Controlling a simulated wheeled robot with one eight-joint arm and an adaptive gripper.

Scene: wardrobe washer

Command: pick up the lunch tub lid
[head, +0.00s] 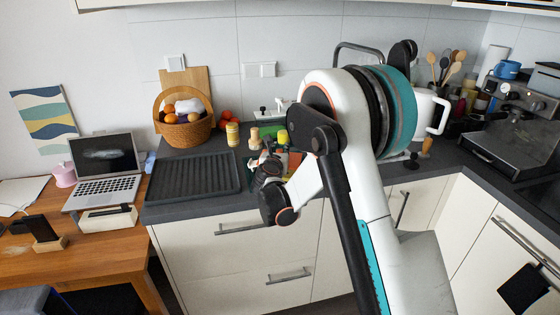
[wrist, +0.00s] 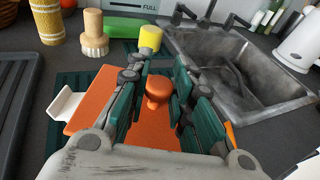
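The lunch tub lid (wrist: 88,112) looks like the orange flat piece with a round orange knob (wrist: 158,86) on top and a white tab at its left edge. My gripper (wrist: 163,76) is over it, with one green-padded finger on each side of the knob. The fingers are apart, and gaps show beside the knob, so nothing appears gripped. My fingers and palm hide much of the lid. In the head view a bit of orange (head: 294,162) shows by my gripper (head: 270,160), mostly hidden by my arm.
Beyond the lid stand a wooden brush (wrist: 94,38), a yellow jar (wrist: 47,20), a yellow-topped item (wrist: 150,38) and a green block (wrist: 122,27). A sink (wrist: 240,75) lies to the right, with a white kettle (wrist: 300,42). A dark ribbed tray (head: 192,178) lies left.

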